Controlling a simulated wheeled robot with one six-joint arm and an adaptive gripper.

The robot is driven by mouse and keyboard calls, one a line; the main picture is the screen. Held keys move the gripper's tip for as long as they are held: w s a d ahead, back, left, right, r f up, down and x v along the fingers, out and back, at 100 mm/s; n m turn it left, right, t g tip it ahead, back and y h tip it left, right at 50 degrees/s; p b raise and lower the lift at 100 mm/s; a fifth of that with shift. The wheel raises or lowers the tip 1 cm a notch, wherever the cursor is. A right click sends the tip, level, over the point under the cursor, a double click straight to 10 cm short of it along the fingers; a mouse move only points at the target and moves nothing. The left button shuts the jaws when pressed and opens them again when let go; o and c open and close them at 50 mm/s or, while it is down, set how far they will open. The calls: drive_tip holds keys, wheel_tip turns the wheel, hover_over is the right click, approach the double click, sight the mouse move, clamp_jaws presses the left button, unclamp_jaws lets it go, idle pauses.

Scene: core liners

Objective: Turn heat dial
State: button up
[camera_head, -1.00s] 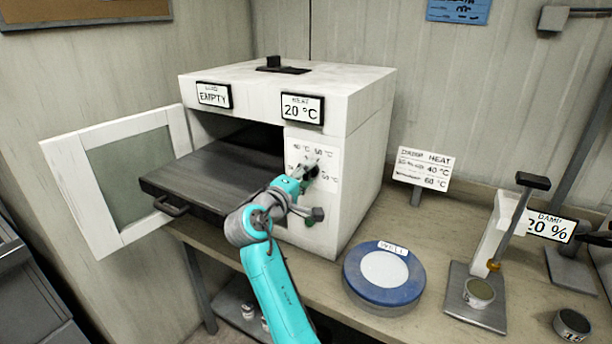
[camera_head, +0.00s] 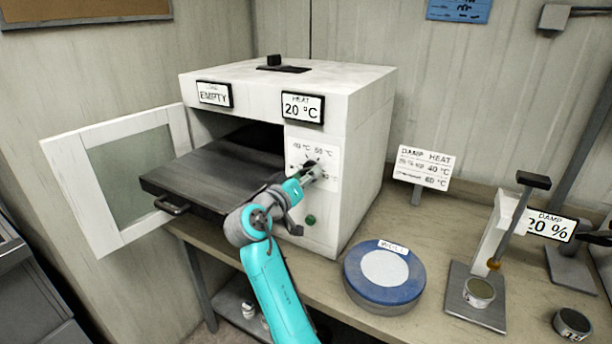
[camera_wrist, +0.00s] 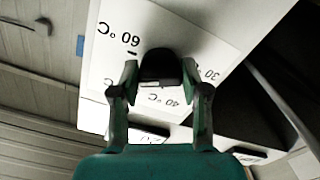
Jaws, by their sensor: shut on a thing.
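The heat dial is a dark knob (camera_wrist: 161,66) on a white panel (camera_wrist: 112,38) with temperature marks, on the front of the white oven (camera_head: 362,130). My gripper (camera_wrist: 160,82) has a finger on each side of the knob and is shut on it. In the head view my gripper (camera_head: 316,170) reaches the panel from the lower left and covers most of the dial. The heat display (camera_head: 302,107) reads 20 °C. In the wrist view the marks 60 °C, 40 °C and 30 appear upside down around the knob.
The oven door (camera_head: 117,178) stands open at left, and a dark tray (camera_head: 205,178) sticks out. The load display (camera_head: 214,95) reads EMPTY. A green button (camera_head: 310,220) sits below the dial. A sign (camera_head: 423,167) lists DAMP and HEAT values. A blue round WELL (camera_head: 384,275) stands at right.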

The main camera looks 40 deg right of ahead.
drive_tip(key=m, duration=0.5)
drive_tip(key=shift+f, duration=0.2)
drive_tip(key=shift+w+m, duration=0.1)
drive_tip(key=shift+m, duration=0.3)
drive_tip(key=o, duration=1.1)
drive_tip(key=shift+r, duration=0.1)
drive_tip(key=shift+o, duration=0.2)
drive_tip(key=shift+a, duration=0.15)
drive_tip(key=v, duration=1.1)
drive_tip(key=shift+a, duration=0.4)
